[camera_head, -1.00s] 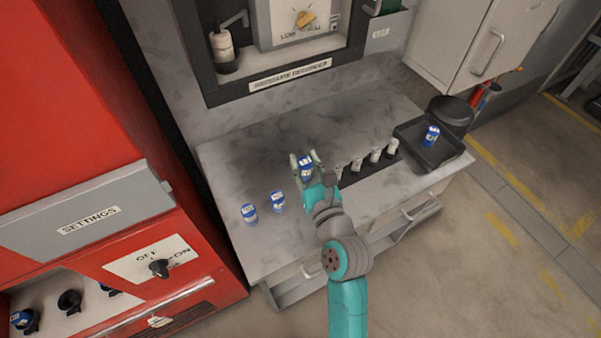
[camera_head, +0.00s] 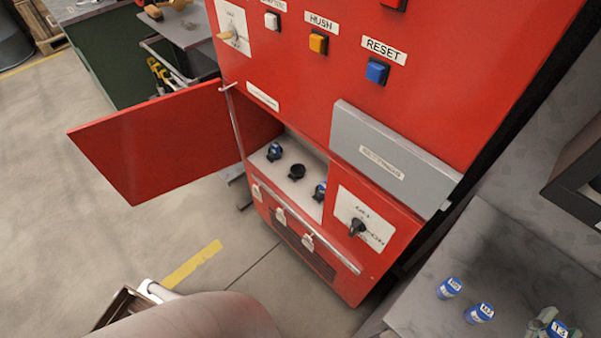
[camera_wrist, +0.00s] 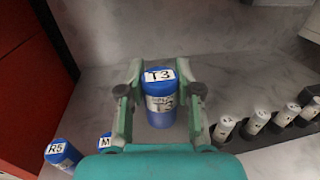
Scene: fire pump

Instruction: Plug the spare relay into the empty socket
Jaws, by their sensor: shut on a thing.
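A blue relay with a white label reading T3 (camera_wrist: 161,98) stands upright between the fingers of my gripper (camera_wrist: 160,105), which is shut on it. In the head view my gripper (camera_head: 545,325) and the T3 relay (camera_head: 562,331) are at the bottom right edge, over the grey bench, partly cut off. In the open lower compartment of the red cabinet, a black empty socket (camera_head: 297,171) sits between two sockets holding blue relays, one at the left (camera_head: 274,151) and one at the right (camera_head: 320,190).
Two more blue relays, one labelled R5 (camera_wrist: 61,153), stand on the bench left of my gripper. Several white cylinders (camera_wrist: 256,121) stand in a dark strip at the right. The red cabinet door (camera_head: 160,140) stands open at the left.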

